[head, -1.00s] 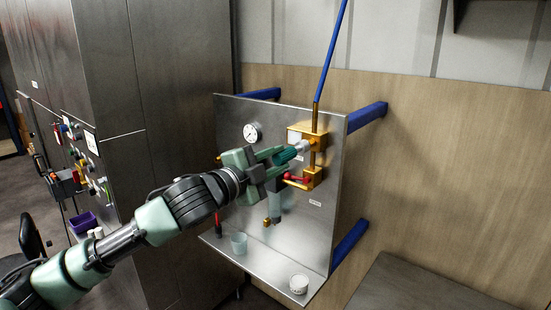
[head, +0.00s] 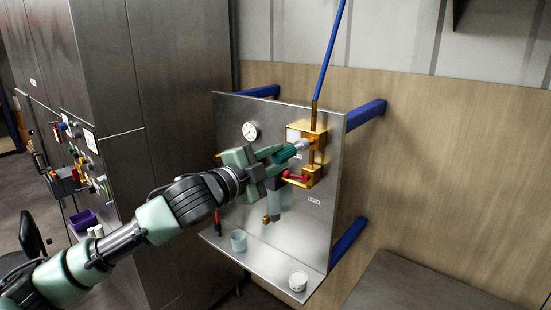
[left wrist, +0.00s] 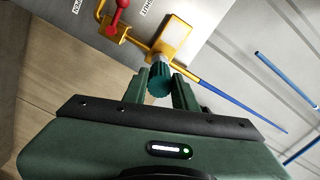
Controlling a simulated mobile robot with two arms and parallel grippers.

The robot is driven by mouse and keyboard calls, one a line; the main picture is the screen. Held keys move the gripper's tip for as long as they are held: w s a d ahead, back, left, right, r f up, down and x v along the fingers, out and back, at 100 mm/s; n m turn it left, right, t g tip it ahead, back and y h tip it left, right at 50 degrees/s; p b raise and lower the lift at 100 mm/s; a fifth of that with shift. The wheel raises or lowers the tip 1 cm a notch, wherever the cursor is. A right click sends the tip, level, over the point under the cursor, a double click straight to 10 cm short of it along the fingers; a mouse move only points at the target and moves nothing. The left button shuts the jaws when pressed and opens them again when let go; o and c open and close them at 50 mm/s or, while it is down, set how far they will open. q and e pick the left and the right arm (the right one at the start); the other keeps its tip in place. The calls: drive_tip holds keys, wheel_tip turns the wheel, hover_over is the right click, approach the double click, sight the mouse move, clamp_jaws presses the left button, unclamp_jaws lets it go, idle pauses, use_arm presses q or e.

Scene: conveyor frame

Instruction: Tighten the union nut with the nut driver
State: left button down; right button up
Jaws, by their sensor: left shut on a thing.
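My left gripper (head: 278,157) is shut on the teal ribbed handle of the nut driver (head: 287,154). The driver also shows between the fingers in the left wrist view (left wrist: 159,82). Its pale metal socket end (head: 302,145) reaches the brass pipe fitting (head: 316,152) on the metal panel. The union nut is not clearly visible; the socket end appears to cover its place, and I cannot tell how far it is seated. My right gripper is not in view.
A red-handled valve (head: 296,177) sits just below the driver. A blue pipe (head: 330,52) rises from the fitting. A gauge (head: 251,131) is on the panel (head: 228,112). A cup (head: 238,241) and a white round container (head: 298,281) stand on the lower shelf (head: 262,268).

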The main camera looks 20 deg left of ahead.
use_arm(q)
drive_tip(key=shift+w+r, duration=0.1)
drive_tip(key=shift+w, duration=0.05)
drive_tip(key=shift+p+x, duration=0.7)
drive_tip(key=shift+x, duration=0.15)
drive_tip(key=shift+w+d, duration=0.1)
drive_tip(key=shift+w+p, duration=0.1)
drive_tip(key=shift+p, duration=0.2)
